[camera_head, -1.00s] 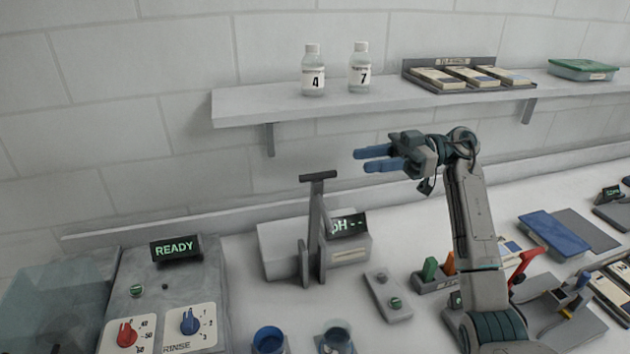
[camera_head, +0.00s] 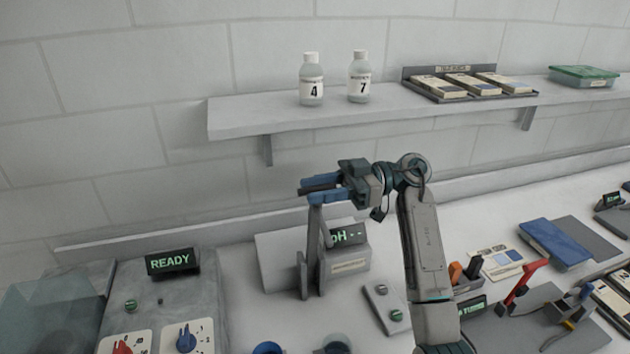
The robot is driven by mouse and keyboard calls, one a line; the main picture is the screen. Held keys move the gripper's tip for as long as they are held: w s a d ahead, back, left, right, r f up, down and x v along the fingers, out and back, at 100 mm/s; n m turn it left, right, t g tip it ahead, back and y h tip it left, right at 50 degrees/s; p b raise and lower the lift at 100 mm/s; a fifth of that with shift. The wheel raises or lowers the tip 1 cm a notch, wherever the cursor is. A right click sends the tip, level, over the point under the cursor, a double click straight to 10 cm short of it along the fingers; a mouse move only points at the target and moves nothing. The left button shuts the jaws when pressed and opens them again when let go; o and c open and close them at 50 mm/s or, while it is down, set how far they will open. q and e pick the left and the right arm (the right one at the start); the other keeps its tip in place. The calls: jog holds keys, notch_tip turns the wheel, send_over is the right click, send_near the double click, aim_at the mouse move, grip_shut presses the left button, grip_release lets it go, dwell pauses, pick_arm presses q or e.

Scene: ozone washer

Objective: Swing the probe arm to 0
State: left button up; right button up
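The probe arm is a grey upright post (camera_head: 314,250) with a dark crossbar (camera_head: 319,188) on top, standing at the front of the pH meter (camera_head: 348,262), whose display reads "pH - -". My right gripper (camera_head: 318,192) is at the top of the post, its blue fingers on either side of the crossbar. The fingers look about as far apart as before, so it seems open around the bar; contact is unclear. No 0 mark is readable. My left gripper is out of view.
A shelf (camera_head: 240,118) with bottles marked 4 and 7 is above and behind. The grey washer panel (camera_head: 190,285) reading "READY" is at left. A small plate with green knobs (camera_head: 386,308) and blue-rimmed cups (camera_head: 268,348) are in front. Holders and tools lie right.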

jog(key=shift+s+a, duration=0.2)
jog(key=shift+a, duration=0.2)
jog(key=shift+c, duration=0.5)
jog(key=shift+w, duration=0.1)
grip_shut()
